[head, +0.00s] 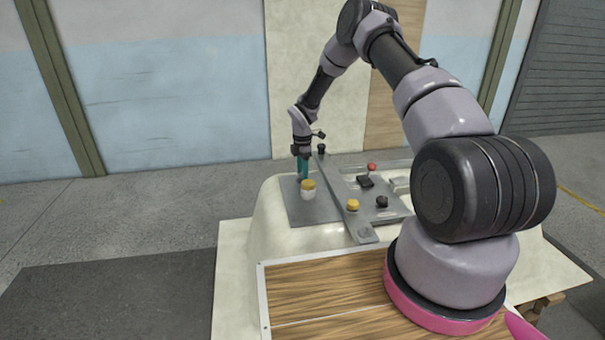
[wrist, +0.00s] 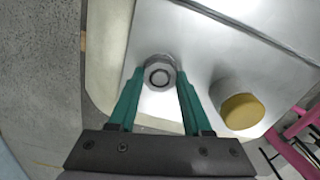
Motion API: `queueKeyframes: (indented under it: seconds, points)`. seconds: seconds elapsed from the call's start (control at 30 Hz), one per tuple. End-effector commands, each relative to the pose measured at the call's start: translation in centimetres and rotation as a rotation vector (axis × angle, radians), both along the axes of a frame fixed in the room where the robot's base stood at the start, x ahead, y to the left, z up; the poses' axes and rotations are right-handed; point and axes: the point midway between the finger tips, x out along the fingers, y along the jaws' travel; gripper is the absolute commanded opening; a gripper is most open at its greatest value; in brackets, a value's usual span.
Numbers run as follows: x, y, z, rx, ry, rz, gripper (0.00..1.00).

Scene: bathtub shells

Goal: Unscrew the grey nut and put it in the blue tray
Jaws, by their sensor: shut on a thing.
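My gripper (head: 303,178) reaches down at the far left part of a grey plate in the head view. In the wrist view, its two teal fingers (wrist: 160,76) stand on either side of the grey nut (wrist: 159,66), closed on it. The nut looks round, with a ring-shaped end facing the camera, and sits over the pale metal plate. Whether it is still on its thread cannot be told. The nut cannot be made out in the head view. I see no blue tray in either view.
A raised grey bar (head: 341,194) crosses the plate (head: 318,212). A yellow knob (head: 353,204), black knob (head: 382,201) and red knob (head: 372,166) stand further right.

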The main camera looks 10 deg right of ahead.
Motion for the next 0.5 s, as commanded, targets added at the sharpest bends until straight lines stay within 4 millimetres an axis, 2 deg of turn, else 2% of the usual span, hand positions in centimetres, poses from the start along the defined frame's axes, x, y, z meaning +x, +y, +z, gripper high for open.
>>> queueKeyframes:
  seconds: [0.3,0.5]
  points:
    - [-0.02,-0.05,-0.03,0.002,0.001,0.588,0.00]
    - [-0.04,0.02,-0.05,0.002,0.001,0.875,0.00]
